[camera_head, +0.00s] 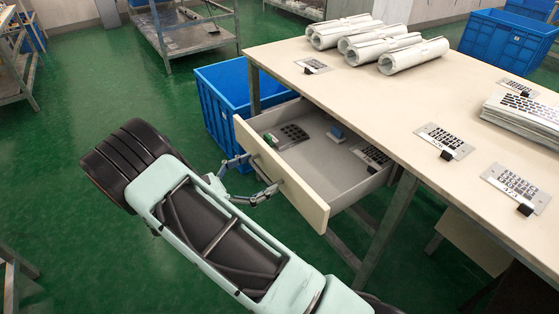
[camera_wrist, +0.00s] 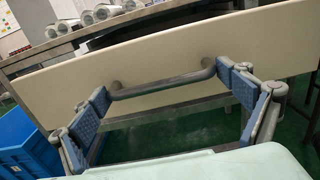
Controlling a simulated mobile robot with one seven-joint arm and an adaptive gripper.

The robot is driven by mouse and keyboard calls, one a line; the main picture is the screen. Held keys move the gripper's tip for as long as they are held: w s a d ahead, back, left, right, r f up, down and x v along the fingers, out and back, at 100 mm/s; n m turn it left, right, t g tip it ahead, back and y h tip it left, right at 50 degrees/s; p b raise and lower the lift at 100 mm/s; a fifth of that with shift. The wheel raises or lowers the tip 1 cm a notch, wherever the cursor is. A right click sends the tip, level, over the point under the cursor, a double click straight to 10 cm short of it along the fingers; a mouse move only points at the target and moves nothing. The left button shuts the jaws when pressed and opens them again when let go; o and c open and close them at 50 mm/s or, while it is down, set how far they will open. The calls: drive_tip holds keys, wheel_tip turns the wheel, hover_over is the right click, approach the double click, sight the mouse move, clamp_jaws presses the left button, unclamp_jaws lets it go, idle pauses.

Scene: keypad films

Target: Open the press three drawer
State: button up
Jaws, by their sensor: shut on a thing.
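The drawer (camera_head: 315,168) under the table's near edge is pulled out, with its pale front panel facing me. Inside lie dark keypad sheets (camera_head: 371,155) and a small blue item (camera_head: 337,134). My gripper (camera_head: 252,176) is at the front panel. In the wrist view the panel (camera_wrist: 60,87) runs across the picture, and its grey bar handle (camera_wrist: 165,88) lies lengthwise between my blue-padded fingers (camera_wrist: 167,84). The fingers are spread wide and shut on the handle at its two ends. I cannot read any label on the drawer.
The table (camera_head: 330,82) carries white rolls (camera_head: 413,56), keypad plates (camera_head: 444,141) with small black blocks and a stack of sheets (camera_head: 525,115). A blue crate (camera_head: 222,98) stands on the green floor just left of the drawer. The floor left of my arm is mostly clear.

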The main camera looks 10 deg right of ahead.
drive_tip(key=v, duration=0.7)
drive_tip(key=shift+s, duration=0.15)
drive_tip(key=o, duration=1.4)
drive_tip(key=v, duration=1.2)
drive_tip(key=shift+a+r, duration=0.1)
